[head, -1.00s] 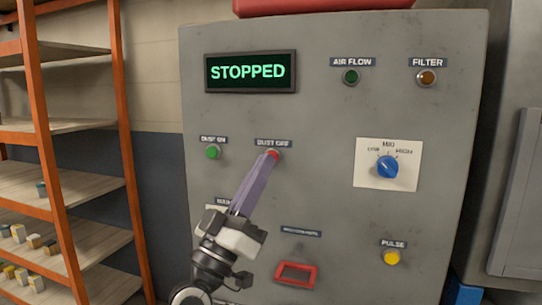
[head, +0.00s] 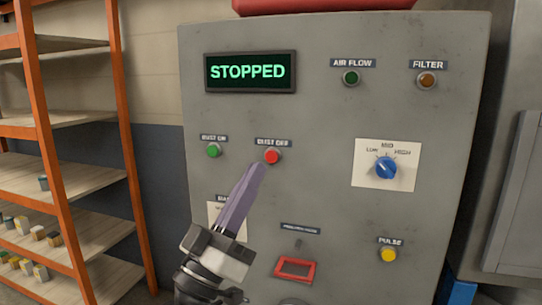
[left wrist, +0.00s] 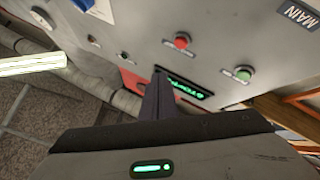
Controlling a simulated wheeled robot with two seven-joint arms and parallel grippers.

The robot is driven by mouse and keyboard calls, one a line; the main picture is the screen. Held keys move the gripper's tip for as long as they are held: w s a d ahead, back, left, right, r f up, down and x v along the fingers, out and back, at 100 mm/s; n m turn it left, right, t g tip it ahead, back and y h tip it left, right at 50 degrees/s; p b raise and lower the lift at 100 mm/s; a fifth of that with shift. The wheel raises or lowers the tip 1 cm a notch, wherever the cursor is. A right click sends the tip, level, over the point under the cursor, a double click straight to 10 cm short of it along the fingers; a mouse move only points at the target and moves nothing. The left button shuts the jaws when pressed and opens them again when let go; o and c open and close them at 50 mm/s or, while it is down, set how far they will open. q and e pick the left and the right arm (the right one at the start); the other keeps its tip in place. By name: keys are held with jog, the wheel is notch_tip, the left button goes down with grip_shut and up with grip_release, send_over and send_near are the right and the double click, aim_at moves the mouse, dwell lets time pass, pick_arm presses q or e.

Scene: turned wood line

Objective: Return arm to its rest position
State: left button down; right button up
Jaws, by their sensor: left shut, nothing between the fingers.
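My left gripper (head: 256,172) is shut and empty, its purple-grey fingers together and pointing up. In the head view its tips are just below and left of the red DUST OFF button (head: 272,157) on the grey control cabinet (head: 330,130). The tips look apart from the button. In the left wrist view the shut fingers (left wrist: 158,92) point toward the green-lit display, and the red button (left wrist: 182,41) shows clear of them. The display (head: 250,72) reads STOPPED. My right gripper is not in view.
The green DUST ON button (head: 214,150), blue dial (head: 386,168), yellow PULSE button (head: 388,255) and red-framed slot (head: 295,269) are on the cabinet front. An orange shelf rack (head: 68,205) with small blocks stands at the left. A grey cabinet stands at the right.

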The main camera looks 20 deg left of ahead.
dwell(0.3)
pick_arm(q)
jog(key=s+d+f+m+g+y, duration=0.1)
jog(key=s+f+g, duration=0.15)
jog(key=f, duration=0.85)
jog(key=s+d+f+g+y, duration=0.1)
jog(key=f+g, duration=0.2)
jog(key=f, duration=0.8)
jog(key=s+d+f+m+g+y, duration=0.1)
jog(key=f+g, duration=0.2)
jog(key=f, duration=0.8)
jog(key=s+a+f+g+y, duration=0.1)
jog(key=s+f+g, duration=0.3)
jog(key=s+f, duration=0.6)
jog(key=s+a+f+g+y, duration=0.2)
jog(key=s+f+g, duration=0.2)
jog(key=s+f, duration=0.6)
notch_tip(320, 180, down, 4)
jog(key=shift+a+y, duration=0.15)
jog(key=shift+y, duration=0.15)
jog(key=shift+w, duration=0.1)
